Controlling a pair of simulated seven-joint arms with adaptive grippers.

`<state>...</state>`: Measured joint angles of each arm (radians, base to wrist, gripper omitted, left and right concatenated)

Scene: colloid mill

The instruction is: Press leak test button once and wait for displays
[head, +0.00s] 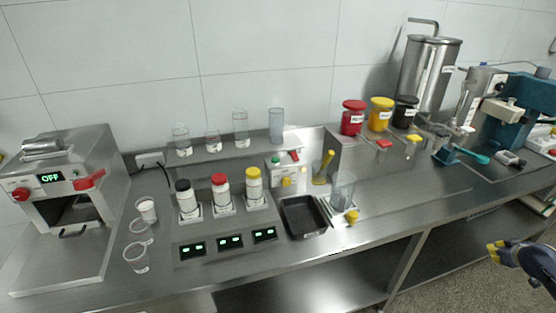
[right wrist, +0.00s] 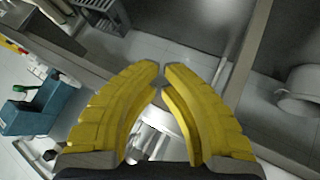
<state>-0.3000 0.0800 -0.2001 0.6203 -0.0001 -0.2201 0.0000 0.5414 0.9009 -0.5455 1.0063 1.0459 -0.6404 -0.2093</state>
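Three bottles with black, red and yellow caps stand on a steel stand whose front carries three small lit displays (head: 230,242) with green marks. Behind and right of it, a small control box (head: 287,172) has a red part, a green part and yellow parts. No readable label shows which part is the leak test button. My right gripper (head: 494,252) is at the lower right, off the bench's front edge and far from the box. In the right wrist view its yellow fingers (right wrist: 161,76) meet at the tips with nothing between them. My left gripper is not in view.
A machine reading OFF (head: 52,178) stands at the left, with clear cups (head: 137,258) beside it. A black tray (head: 303,216) and a beaker (head: 342,191) sit mid-bench. Red, yellow and black jars (head: 380,112), a steel tank (head: 430,75) and teal equipment (head: 518,112) stand right. The right front bench is mostly clear.

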